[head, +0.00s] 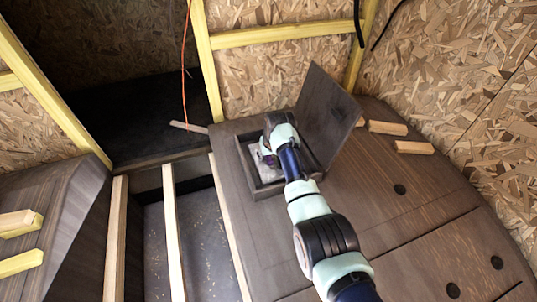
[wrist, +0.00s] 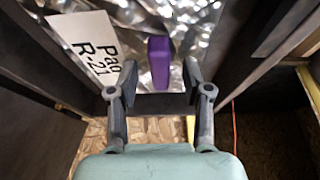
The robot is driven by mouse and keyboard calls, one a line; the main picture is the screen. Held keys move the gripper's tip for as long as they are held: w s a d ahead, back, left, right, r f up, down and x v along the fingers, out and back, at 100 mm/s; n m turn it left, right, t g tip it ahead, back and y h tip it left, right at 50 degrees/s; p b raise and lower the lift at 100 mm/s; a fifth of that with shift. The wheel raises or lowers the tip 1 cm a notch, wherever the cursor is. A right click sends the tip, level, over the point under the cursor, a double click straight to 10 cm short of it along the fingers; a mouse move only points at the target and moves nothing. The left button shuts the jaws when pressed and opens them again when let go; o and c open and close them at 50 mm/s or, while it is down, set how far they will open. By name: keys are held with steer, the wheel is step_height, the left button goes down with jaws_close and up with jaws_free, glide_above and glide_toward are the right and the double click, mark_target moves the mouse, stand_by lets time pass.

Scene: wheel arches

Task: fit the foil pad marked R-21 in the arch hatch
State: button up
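The foil pad (head: 257,172) is silver and crinkled, lying inside the open hatch (head: 268,191) in the dark wheel arch. In the wrist view the pad (wrist: 215,20) carries a white label (wrist: 88,45) reading "Pad R-21" and a purple tab (wrist: 159,62). My gripper (wrist: 160,73) is open, with the tab between its fingertips and gaps on both sides. In the head view my gripper (head: 268,152) is down at the hatch and covers part of the pad. I cannot tell how flat the pad sits. The hatch lid (head: 328,112) stands open behind.
Wood blocks (head: 388,128) lie on the arch top, right of the lid. An orange cord (head: 184,75) hangs at the back. Pale floor battens (head: 173,230) run beside the arch. The hatch walls rise close around my gripper.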

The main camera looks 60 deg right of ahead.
steer(key=shift+r, duration=0.1)
steer(key=v, duration=1.1)
steer(key=shift+r, duration=0.35)
steer(key=shift+s+a, duration=0.1)
steer(key=shift+a, duration=0.05)
